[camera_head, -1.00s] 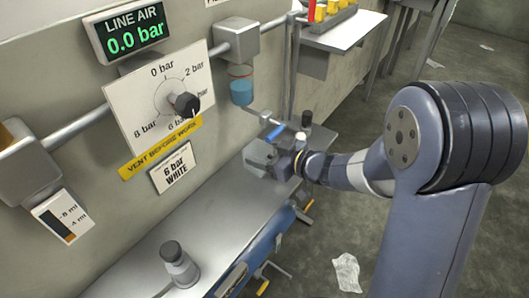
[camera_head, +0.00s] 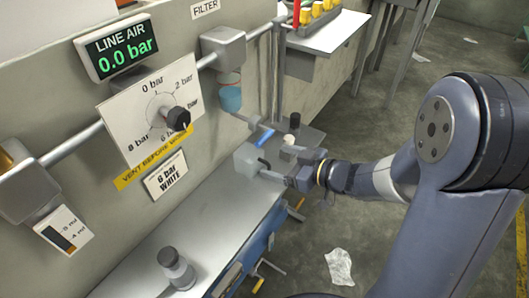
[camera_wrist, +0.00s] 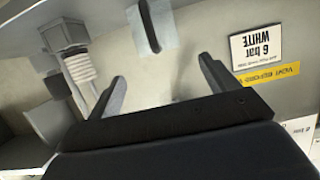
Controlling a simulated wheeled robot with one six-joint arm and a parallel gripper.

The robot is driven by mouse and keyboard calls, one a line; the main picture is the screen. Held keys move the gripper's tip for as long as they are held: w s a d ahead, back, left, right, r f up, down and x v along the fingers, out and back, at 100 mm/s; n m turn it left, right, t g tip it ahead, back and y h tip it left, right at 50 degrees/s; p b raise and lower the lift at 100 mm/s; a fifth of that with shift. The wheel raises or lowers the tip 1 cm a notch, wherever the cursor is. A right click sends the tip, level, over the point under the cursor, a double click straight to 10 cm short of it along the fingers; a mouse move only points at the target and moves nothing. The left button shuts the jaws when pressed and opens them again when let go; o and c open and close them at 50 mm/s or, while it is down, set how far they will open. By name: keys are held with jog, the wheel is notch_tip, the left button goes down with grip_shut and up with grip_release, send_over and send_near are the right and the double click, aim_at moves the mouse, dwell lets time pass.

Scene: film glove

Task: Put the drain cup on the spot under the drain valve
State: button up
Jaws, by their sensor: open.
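My gripper (camera_head: 272,165) is open, with nothing between its fingers, at the far end of the bench. In the wrist view its two fingers (camera_wrist: 162,75) are spread wide. A pale grey box-like thing (camera_head: 245,161) is just left of the fingers. In the wrist view a pale body with a dark handle (camera_wrist: 149,25) lies beyond the fingertips; it may be the drain cup, but I cannot tell for sure. The filter bowl with blue liquid (camera_head: 230,97) hangs below the filter housing. A blue handle (camera_head: 264,138) is below it, probably the drain valve. The spot cannot be made out.
A grey canister (camera_head: 176,268) stands on the near bench (camera_head: 205,215). A black-capped item (camera_head: 295,121) is behind my gripper. A pressure dial plate (camera_head: 150,112) and pipes line the wall at left. A shelf (camera_head: 335,30) with yellow pieces is at the back. Open floor lies right.

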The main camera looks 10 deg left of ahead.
jog(key=shift+p+v, duration=0.35)
jog(key=shift+v, duration=1.4)
